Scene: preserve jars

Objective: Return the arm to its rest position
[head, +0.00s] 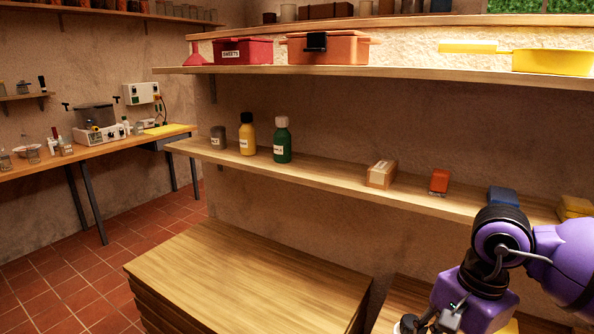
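My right arm (480,280), purple with black joints, comes in from the lower right in the head view. It is bent, with its wrist pointing down towards the bottom edge, in front of the lower shelf and over a wooden surface. Only a small dark part near the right gripper (412,326) shows at the bottom edge. Its fingertips are cut off by the frame, so I cannot see whether it is open or holds anything. My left arm and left gripper are out of view.
The lower wall shelf (330,185) carries a grey jar (218,138), yellow bottle (247,135), green bottle (282,141), cardboard box (381,174), red-orange item (439,182) and blue item (503,197). A wooden chest (250,275) stands below. The tiled floor (75,275) at left is clear.

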